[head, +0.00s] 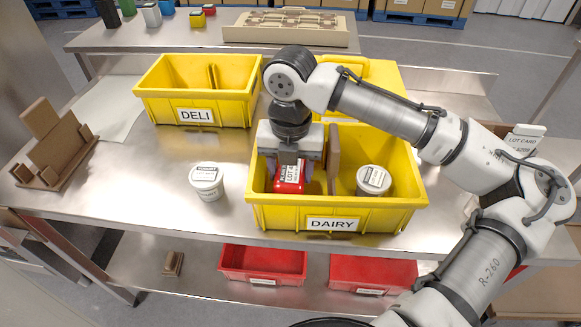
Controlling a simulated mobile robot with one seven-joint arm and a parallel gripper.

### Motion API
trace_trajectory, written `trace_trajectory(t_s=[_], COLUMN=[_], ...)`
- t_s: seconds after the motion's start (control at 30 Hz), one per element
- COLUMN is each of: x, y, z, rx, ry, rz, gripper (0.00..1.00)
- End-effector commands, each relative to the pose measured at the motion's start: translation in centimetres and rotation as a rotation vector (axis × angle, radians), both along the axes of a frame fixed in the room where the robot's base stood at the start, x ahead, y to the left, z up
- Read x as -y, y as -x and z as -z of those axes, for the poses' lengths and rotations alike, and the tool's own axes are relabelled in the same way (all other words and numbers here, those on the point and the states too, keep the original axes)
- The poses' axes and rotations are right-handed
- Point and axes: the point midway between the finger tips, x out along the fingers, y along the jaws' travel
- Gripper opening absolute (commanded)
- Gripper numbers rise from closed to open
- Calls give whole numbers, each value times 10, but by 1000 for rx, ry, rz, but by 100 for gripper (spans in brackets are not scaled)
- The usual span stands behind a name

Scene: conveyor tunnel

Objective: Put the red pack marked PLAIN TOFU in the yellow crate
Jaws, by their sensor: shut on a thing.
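The red pack (288,186) with a white label is in my gripper (290,168); its small print is too small to read for certain. My gripper points down and is shut on the pack. The pack is inside the left part of the yellow crate marked DAIRY (270,216), below the rim line in the picture. I cannot tell whether it touches the crate floor. A brown divider (333,160) stands to its right. Another yellow crate, marked DELI (168,108), stands at the back left.
A white tub (374,182) sits in the right part of the DAIRY crate. Another white tub (205,182) stands on the steel table (130,190) left of it. A yellow container (375,73) stands behind my arm. Red bins (262,262) sit on the lower shelf.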

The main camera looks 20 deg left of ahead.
Motion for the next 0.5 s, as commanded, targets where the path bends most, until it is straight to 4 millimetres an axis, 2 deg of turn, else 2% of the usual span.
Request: trace_trajectory(t_s=[0.5], x=[0], y=[0], z=[12], rx=[0], ry=[1], rz=[0], gripper=[12])
